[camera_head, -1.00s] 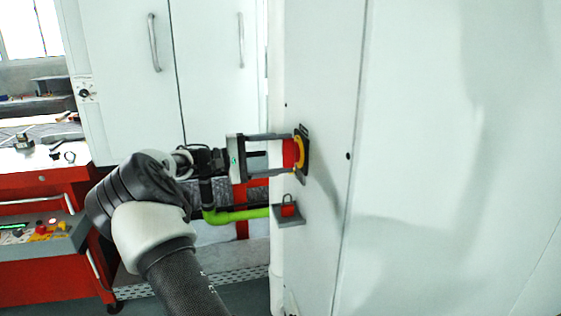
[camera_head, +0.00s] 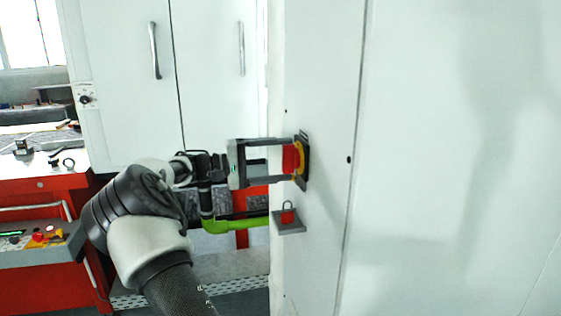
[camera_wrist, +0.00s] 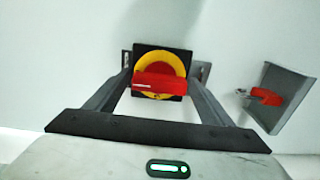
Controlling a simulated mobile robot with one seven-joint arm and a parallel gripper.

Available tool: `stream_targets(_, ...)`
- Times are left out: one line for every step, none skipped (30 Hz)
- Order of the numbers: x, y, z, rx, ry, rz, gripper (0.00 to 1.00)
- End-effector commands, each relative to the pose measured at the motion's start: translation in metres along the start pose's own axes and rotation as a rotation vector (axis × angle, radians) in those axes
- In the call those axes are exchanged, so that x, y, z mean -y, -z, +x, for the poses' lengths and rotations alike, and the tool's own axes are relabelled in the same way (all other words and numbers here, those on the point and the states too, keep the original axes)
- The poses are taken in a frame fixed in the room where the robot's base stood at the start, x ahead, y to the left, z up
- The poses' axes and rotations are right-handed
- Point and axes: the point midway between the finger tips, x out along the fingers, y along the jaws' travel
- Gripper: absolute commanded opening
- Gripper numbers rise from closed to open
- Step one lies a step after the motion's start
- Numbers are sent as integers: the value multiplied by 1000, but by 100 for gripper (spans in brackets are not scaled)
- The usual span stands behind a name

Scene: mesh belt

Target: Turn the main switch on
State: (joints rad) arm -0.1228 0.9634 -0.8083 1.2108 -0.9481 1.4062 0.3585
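The main switch has a red handle (camera_head: 291,158) on a yellow ring with a black plate, mounted on the white cabinet's narrow face. In the wrist view the red handle (camera_wrist: 160,84) lies across the picture, in front of the yellow ring (camera_wrist: 160,65). My gripper (camera_head: 289,160) reaches it from the left, with one finger above the handle and one below. In the wrist view my gripper (camera_wrist: 160,88) has its fingers spread at the two ends of the handle. Whether the fingertips touch the handle is not clear.
A red padlock (camera_head: 288,217) hangs at a small grey bracket just below the switch; the bracket (camera_wrist: 286,85) is at the right in the wrist view. White cabinet doors (camera_head: 215,60) stand behind my arm. A red workbench (camera_head: 40,195) is at the left.

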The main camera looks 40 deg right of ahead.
Motion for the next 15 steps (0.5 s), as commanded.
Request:
stream_targets(0, 0, 0, 0, 0, 0, 84)
stream_targets(0, 0, 0, 0, 0, -1, 84)
stream_targets(0, 0, 0, 0, 0, -1, 84)
stream_targets(0, 0, 0, 0, 0, -1, 84)
stream_targets(0, 0, 0, 0, 0, -1, 84)
stream_targets(0, 0, 0, 1, 0, -2, 84)
stream_targets(0, 0, 0, 1, 0, -2, 84)
stream_targets(0, 0, 0, 1, 0, -2, 84)
stream_targets(0, 0, 0, 1, 0, -2, 84)
stream_targets(0, 0, -1, 1, 0, -2, 84)
stream_targets(0, 0, -2, 0, 0, -2, 84)
stream_targets(0, 0, -4, 0, -1, -2, 84)
stream_targets(0, 0, -7, -1, -1, -2, 84)
stream_targets(-1, 0, -10, -1, -1, -2, 84)
stream_targets(-1, 1, -16, -2, -1, -2, 84)
